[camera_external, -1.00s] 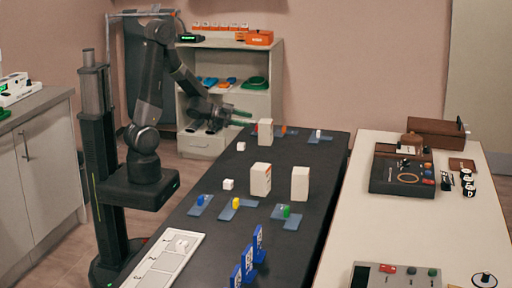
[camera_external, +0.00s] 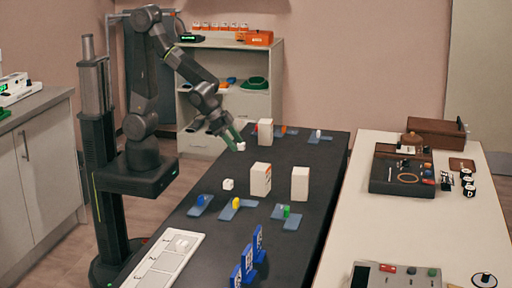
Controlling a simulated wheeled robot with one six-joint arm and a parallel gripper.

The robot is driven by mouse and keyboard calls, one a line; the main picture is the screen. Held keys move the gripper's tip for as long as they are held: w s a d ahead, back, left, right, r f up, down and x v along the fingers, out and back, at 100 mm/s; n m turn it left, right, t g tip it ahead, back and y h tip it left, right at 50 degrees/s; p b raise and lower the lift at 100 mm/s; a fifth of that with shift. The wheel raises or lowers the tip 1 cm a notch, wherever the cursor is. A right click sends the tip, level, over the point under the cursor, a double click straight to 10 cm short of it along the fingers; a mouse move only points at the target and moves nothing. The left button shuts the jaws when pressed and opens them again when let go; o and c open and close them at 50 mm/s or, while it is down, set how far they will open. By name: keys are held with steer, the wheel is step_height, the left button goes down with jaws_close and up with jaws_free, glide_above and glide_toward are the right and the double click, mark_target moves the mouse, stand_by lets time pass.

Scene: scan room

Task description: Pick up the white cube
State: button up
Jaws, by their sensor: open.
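A small white cube (camera_external: 241,147) sits on the far left part of the dark table (camera_external: 190,226). My gripper (camera_external: 235,142) points down and to the right, with its fingertips right at this cube. I cannot tell whether the fingers touch it or straddle it. My gripper is open. A second white cube (camera_external: 228,184) stands nearer on the table, left of a white block. Another white piece (camera_external: 181,243) lies on the pale numbered tray at the front left.
Tall white blocks (camera_external: 261,179), (camera_external: 300,184) and (camera_external: 265,132) stand on the table. Blue pads (camera_external: 236,209) bear small coloured pieces. Blue stands (camera_external: 247,258) are at the front. A pale table (camera_external: 335,235) with devices is on the right.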

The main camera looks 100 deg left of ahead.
steer(key=s+d+r+g+h, duration=0.1)
steer(key=s+d+g, duration=0.2)
steer(key=s+d, duration=0.4)
glide_above(227, 181)
steer(key=s, duration=0.3)
steer(key=shift+m, duration=0.4)
step_height(227, 181, down, 8)
steer(key=shift+w+a+r, duration=0.15)
steer(key=shift+r, duration=0.1)
steer(key=shift+w+p+x, duration=0.1)
steer(key=shift+p+x, duration=0.05)
steer(key=shift+x, duration=1.2)
steer(key=shift+w+p+x, duration=0.15)
steer(key=shift+x, duration=1.15)
steer(key=shift+a, duration=0.1)
steer(key=c, duration=1)
